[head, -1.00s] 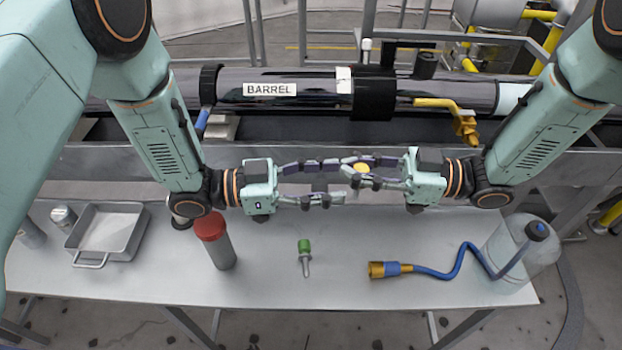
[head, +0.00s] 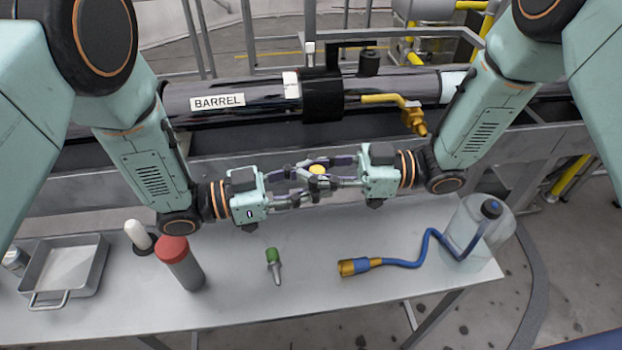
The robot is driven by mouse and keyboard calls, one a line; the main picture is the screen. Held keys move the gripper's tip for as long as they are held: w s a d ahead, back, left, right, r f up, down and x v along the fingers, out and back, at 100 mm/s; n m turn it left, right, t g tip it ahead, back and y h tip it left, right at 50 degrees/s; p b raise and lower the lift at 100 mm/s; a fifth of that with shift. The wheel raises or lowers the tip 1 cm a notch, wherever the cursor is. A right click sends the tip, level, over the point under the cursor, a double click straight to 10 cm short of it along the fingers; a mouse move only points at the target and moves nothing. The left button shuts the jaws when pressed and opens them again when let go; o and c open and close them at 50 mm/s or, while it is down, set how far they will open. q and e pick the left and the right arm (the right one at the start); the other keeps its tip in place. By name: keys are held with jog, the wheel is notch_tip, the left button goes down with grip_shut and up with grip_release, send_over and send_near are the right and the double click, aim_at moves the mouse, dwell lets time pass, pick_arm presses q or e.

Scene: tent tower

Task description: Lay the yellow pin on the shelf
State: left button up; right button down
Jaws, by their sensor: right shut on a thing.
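The yellow pin shows only as a round yellow end (head: 318,169) between my two grippers, above the back edge of the pale shelf-like bench (head: 330,285). My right gripper (head: 325,176) is shut on it; its fingers hide the rest. My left gripper (head: 305,182) faces it from the left, its fingers apart and overlapping the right fingers in the picture. I cannot tell whether the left fingers touch the pin.
On the bench are a metal tray (head: 32,300), a red-capped grey cylinder (head: 180,264), a white-topped piece (head: 138,234), a green-headed pin (head: 273,265), and a blue hose (head: 410,262) joined to a clear jug (head: 465,235). The barrel (head: 240,98) lies behind.

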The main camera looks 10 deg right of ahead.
pick_arm(q)
jog(key=shift+w, duration=0.1)
grip_shut()
pick_arm(e)
jog(key=c, duration=1.1)
grip_release()
jog(key=shift+d, duration=0.1)
